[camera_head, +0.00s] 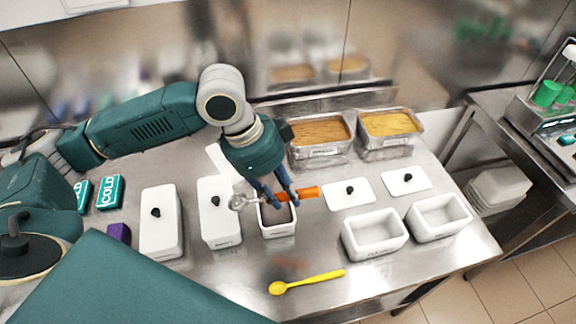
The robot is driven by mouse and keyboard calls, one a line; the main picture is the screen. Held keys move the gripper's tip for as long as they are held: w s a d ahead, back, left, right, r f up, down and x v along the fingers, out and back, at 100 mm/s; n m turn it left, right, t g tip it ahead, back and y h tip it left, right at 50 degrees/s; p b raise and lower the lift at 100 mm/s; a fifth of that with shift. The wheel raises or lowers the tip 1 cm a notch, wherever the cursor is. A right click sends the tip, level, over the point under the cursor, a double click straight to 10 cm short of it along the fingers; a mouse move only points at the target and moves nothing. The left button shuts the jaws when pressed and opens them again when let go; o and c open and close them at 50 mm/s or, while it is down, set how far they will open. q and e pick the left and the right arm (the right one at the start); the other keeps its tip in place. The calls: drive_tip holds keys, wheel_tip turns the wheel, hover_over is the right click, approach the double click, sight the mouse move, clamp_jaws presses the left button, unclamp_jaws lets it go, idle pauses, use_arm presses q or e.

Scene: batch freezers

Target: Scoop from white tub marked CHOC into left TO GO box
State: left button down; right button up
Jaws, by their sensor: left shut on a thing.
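My left gripper (283,197) is shut on an ice-cream scoop with an orange handle (309,192). The scoop's metal bowl (239,202) points left. The gripper and scoop are over a small open white tub (279,231) with dark brown content; its marking is too small to read. The bowl is near the tub's left rim, and I cannot tell whether it holds anything. Two open white boxes stand at the right, the left box (373,248) and the right box (440,229). Both look empty. My right gripper is not in view.
Two lidded white tubs (161,236) (221,226) stand left of the open tub. Flat white lids (361,194) (417,184) lie behind the boxes. Metal pans (319,151) (391,145) stand at the back. A yellow spoon (305,282) lies in front on the steel table (236,285).

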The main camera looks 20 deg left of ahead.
sight(286, 195)
use_arm(q)
drive_tip(key=shift+w+a+f+m+g+h+b, duration=1.2)
drive_tip(key=shift+w+a+f+m+g+b, duration=1.15)
drive_tip(key=shift+w+a+f+m, duration=1.7)
drive_tip(key=s+d+r+m+t+y+p, duration=0.1)
drive_tip(key=s+d+r+t+y+p, duration=0.1)
drive_tip(key=s+d+r+y+p, duration=0.2)
drive_tip(key=shift+d+r+y+p, duration=0.35)
drive_tip(key=shift+d+p, duration=1.3)
drive_tip(key=shift+p, duration=2.1)
